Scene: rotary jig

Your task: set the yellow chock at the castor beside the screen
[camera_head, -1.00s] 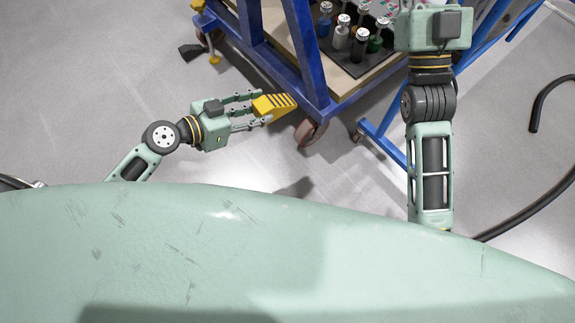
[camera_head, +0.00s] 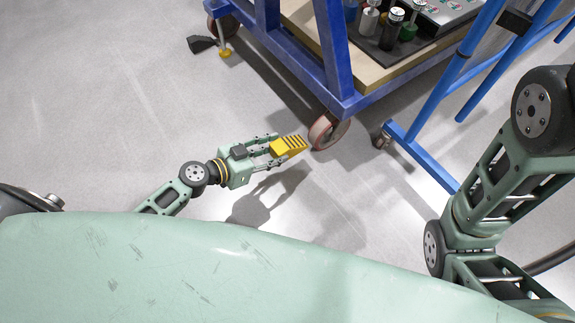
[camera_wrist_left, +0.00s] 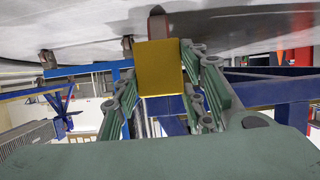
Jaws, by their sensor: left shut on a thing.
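The yellow chock (camera_head: 288,146), a ridged wedge, is held between the fingers of my left gripper (camera_head: 279,147). Its shadow lies apart from it, so it appears held above the floor. The chock's thin end points at a red-rimmed castor (camera_head: 328,131) under the corner of the blue trolley. They look close in the head view, and I see no clear contact. In the left wrist view, the chock (camera_wrist_left: 160,68) shows its flat back face and hides part of the castor (camera_wrist_left: 157,22). My right gripper is out of view. I cannot make out the screen for certain.
The blue trolley (camera_head: 340,60) carries bottles and has another castor (camera_head: 222,27) with a dark block (camera_head: 201,44) near it. A blue tubular frame (camera_head: 424,155) with a small castor (camera_head: 383,138) stands to the right. Floor left of my left gripper is clear.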

